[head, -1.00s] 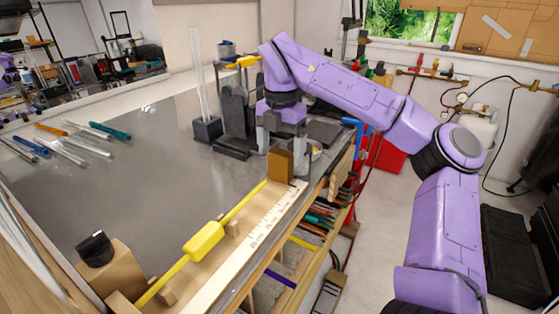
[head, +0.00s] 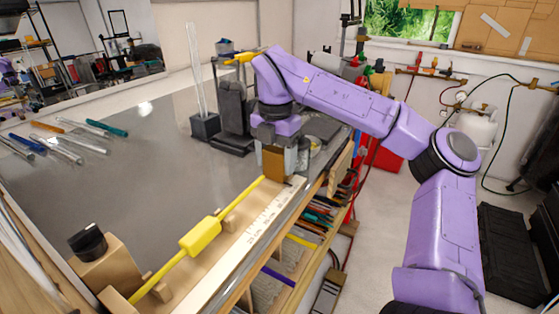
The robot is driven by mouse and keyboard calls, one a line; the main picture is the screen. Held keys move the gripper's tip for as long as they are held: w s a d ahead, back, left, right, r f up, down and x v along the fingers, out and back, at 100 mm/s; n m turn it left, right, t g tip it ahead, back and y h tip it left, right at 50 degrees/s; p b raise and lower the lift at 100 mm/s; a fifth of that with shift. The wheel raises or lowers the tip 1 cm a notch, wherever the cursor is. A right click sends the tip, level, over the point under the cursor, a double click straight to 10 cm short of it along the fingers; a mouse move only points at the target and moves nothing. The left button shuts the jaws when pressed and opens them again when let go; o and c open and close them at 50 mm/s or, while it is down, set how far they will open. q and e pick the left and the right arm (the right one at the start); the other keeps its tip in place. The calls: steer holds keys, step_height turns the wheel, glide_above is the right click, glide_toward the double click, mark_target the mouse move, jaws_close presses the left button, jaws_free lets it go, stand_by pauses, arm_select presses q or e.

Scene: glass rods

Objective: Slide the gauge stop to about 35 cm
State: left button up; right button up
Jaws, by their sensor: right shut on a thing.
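The gauge stop is an upright brown wooden block (head: 273,162) at the far end of a white scale strip (head: 235,246) on the wooden gauge. The strip's printed marks are too small to read surely. My right gripper (head: 276,148) comes down from above, shut on the block, its grey fingers at the block's upper part. A yellow rod (head: 239,202) with a thicker yellow middle (head: 200,236) lies along the gauge on small wooden supports, its far end close to the block. My left gripper is not in view.
A black knob (head: 87,242) on a wooden block stands at the near left. A dark holder (head: 205,126) with upright glass rods stands behind the gauge. The grey bench middle is clear.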

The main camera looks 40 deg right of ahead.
mark_target(275, 150)
steer(key=shift+a, duration=0.2)
steer(key=o, duration=1.4)
steer(key=shift+d, duration=0.1)
steer(key=shift+o, duration=0.2)
steer(key=shift+r, duration=0.1)
step_height(275, 150, up, 10)
steer(key=shift+r+p, duration=0.25)
steer(key=shift+p, duration=0.35)
steer(key=shift+f, duration=0.1)
